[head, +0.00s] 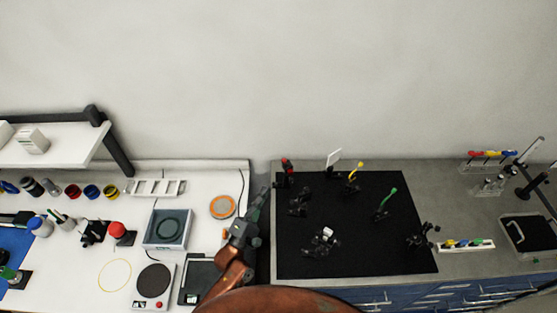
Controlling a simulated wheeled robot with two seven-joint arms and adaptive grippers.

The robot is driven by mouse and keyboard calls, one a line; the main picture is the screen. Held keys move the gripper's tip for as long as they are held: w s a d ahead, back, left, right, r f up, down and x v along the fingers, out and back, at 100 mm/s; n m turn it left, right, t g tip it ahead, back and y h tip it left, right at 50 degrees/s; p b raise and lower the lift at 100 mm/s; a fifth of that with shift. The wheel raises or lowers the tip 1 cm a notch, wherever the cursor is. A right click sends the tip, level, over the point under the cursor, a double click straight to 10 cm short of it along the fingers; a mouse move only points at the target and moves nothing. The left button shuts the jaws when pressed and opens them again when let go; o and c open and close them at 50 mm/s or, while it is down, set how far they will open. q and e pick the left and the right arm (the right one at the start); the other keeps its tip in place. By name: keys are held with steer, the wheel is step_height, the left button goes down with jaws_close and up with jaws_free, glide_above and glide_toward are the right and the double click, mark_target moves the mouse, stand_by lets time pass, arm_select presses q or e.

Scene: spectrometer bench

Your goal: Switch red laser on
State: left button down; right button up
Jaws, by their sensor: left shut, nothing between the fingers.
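A small device with a red part (287,166), perhaps the red laser, stands at the back left corner of the black optics board (400,258). Its switch is too small to make out. My left gripper (263,193) is shut and empty. It reaches up over the gap between the white bench and the grey bench, just left of the board and nearer to me than the red part, apart from it in the picture. My right gripper is out of view.
Yellow (355,170) and green (387,196) topped devices and several dark mounts stand on the board. A white card (334,157) stands at its back edge. The white bench at left holds a balance (168,228), an orange disc (222,206) and several jars.

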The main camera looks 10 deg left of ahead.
mark_target(285, 162)
arm_select(q)
steer(key=shift+w, duration=0.15)
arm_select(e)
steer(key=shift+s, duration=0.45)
arm_select(q)
steer(key=p+x, duration=0.2)
steer(key=x, duration=0.7)
steer(key=shift+w, duration=0.4)
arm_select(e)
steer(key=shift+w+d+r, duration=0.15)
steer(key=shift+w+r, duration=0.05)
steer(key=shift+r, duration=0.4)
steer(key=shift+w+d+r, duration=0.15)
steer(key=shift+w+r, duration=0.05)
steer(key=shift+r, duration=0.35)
arm_select(q)
steer(key=shift+d+r, duration=0.1)
steer(key=shift+r, duration=0.1)
